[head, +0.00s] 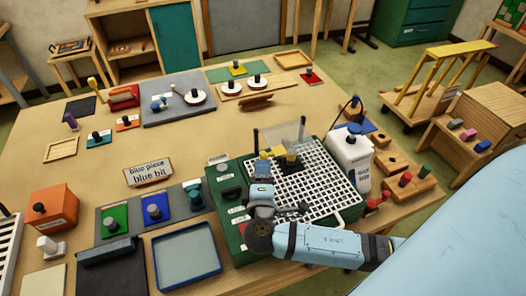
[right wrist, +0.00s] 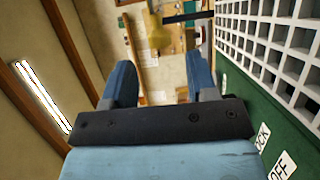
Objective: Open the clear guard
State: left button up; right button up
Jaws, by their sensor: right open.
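The clear guard (head: 281,134) is a see-through panel that stands upright between dark posts over a green machine (head: 225,215) with a white grid bed (head: 318,190). A dark block with a yellow knob (head: 291,157) is by the foot of the guard. My right gripper (head: 262,166) is over the machine's left part, in front of the guard. In the right wrist view its two blue fingers (right wrist: 162,84) are apart with nothing held between them. A dark bar (right wrist: 188,17) shows beyond the fingers; I cannot tell if it belongs to the guard. My left gripper is not seen.
A white bottle (head: 349,160) stands right of the grid. A sign (head: 149,172) reading "blue piece blue bit" stands left of the machine. Coloured pads (head: 110,222) and a blue-rimmed tray (head: 187,257) lie at the front left. The table's middle left is mostly clear.

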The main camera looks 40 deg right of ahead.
aim_at(263, 156)
jog(key=p+x, duration=0.1)
jog(key=x, duration=0.4)
jog(key=shift+w+d+r, duration=0.1)
jog(key=shift+w+d, duration=0.35)
jog(key=shift+w, duration=0.1)
grip_shut()
